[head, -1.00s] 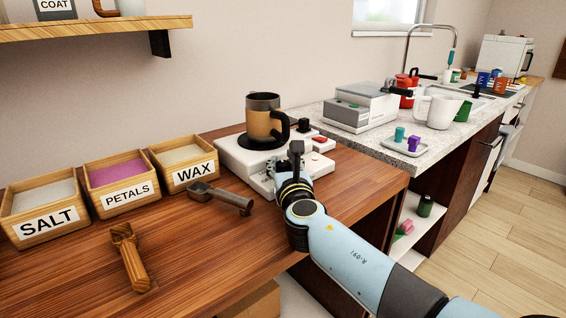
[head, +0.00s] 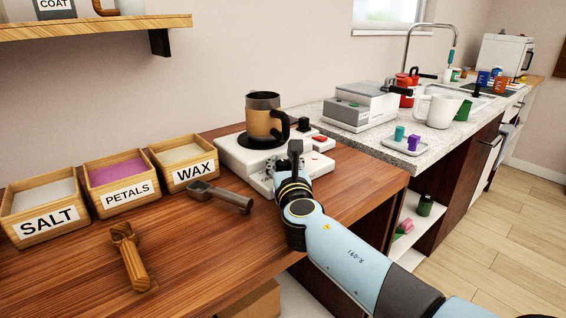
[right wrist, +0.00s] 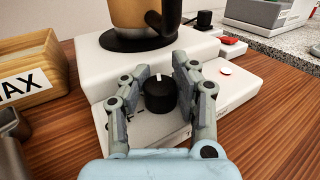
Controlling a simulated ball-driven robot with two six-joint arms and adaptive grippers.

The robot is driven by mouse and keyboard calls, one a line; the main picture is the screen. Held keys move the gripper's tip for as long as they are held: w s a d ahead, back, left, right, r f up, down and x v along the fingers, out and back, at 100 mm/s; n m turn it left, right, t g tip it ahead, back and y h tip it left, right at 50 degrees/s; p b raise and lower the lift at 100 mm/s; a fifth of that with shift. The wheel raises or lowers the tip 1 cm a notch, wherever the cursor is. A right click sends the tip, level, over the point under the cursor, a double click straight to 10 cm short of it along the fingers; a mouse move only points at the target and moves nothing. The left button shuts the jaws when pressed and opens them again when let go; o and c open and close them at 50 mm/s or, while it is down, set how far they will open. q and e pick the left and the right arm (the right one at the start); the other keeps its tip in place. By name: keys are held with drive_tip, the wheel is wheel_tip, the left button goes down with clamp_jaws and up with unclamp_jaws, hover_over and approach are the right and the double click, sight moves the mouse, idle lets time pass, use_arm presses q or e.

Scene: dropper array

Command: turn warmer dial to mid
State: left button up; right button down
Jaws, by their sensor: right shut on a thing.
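The warmer (head: 234,155) is a white unit on the wooden table. A tan and black mug (head: 261,117) stands upright on its black plate. The black dial (right wrist: 160,96) is on the front of the warmer, with a white mark at its top edge in the right wrist view. My right gripper (right wrist: 160,90) has its two fingers on either side of the dial and is shut on it. In the head view the right gripper (head: 287,165) hides the dial. My left gripper is not in view.
Bins of salt (head: 42,208), petals (head: 122,188) and wax (head: 185,165) stand left of the warmer. A metal scoop (head: 222,196) and a wooden scoop (head: 129,257) lie in front of them. A red button (head: 320,139) sits at the warmer's right.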

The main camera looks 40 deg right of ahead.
drive_tip(key=shift+s+a+f, duration=0.1)
drive_tip(key=shift+f, duration=0.2)
idle(0.4)
drive_tip(key=c, duration=1.4)
unclamp_jaws()
drive_tip(key=o, duration=0.5)
drive_tip(key=shift+s+r, duration=0.1)
drive_tip(key=shift+r, duration=0.1)
drive_tip(key=shift+c, duration=0.2)
drive_tip(key=v, duration=1.1)
drive_tip(key=shift+s+a, duration=0.15)
drive_tip(key=shift+s, duration=0.2)
